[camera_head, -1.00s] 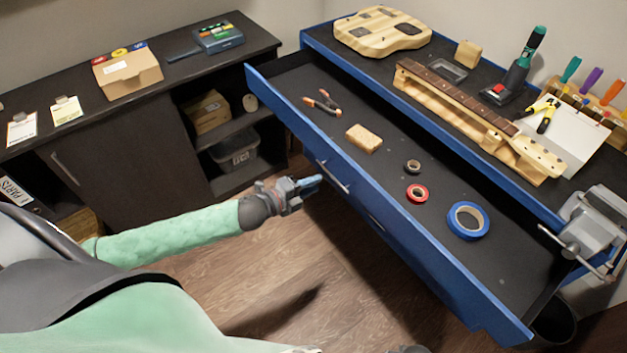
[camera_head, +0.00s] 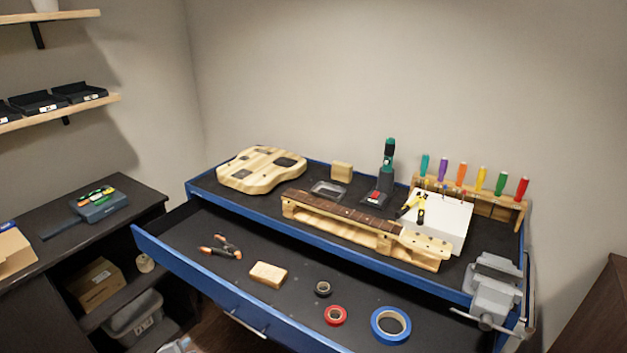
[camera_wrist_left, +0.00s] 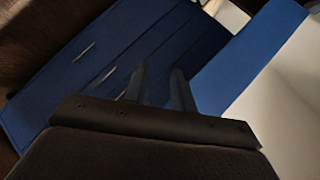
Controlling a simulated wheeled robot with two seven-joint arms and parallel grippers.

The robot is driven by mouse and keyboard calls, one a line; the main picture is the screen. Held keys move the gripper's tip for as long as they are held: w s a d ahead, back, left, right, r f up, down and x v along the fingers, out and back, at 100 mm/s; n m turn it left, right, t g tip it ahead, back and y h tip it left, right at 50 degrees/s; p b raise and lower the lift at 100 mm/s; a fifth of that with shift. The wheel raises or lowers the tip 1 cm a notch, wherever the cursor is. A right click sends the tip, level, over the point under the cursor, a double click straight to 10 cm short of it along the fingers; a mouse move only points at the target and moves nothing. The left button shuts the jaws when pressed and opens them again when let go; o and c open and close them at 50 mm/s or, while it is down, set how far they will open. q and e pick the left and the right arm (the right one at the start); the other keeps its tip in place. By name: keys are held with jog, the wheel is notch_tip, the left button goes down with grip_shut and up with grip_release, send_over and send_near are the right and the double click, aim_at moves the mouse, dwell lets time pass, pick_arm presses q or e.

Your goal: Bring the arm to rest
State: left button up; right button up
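My left gripper (camera_head: 178,345) just shows at the bottom edge of the head view, in front of the open drawer and left of its handle. In the left wrist view its two dark fingers (camera_wrist_left: 159,69) stand apart with nothing between them. Beyond them are the blue drawer fronts (camera_wrist_left: 95,75) of the workbench, with a gap to the fingers. The rest of the left arm is out of the head view. My right gripper is in neither view.
The blue drawer (camera_head: 215,285) stands open, holding pliers (camera_head: 222,247), a sanding block (camera_head: 268,274) and tape rolls (camera_head: 390,325). On the bench lie a guitar body (camera_head: 262,170), a neck (camera_head: 350,218) and a vise (camera_head: 494,285). A dark cabinet (camera_head: 130,200) stands left.

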pick_arm(q)
jog(key=s+d+f+n+g+y, duration=0.1)
jog(key=s+f+n+g, duration=0.3)
jog(key=f, duration=0.4)
jog(key=s+d+f+n+g, duration=0.2)
jog(key=s+f+n, duration=0.1)
jog(key=s+f, duration=0.35)
jog(key=s+d+f+n+g+h, duration=0.1)
jog(key=s+d+f+n+g, duration=0.1)
jog(key=s+d+f, duration=0.4)
jog(key=s+d+f+n+g+h, duration=0.1)
jog(key=s+d+f+n+g, duration=0.1)
jog(key=s+d+f, duration=0.3)
jog(key=s+d, duration=0.4)
jog(key=s, duration=0.4)
jog(key=shift+s+d+f+h, duration=0.15)
jog(key=shift+s+f+h, duration=0.15)
jog(key=shift+f, duration=0.05)
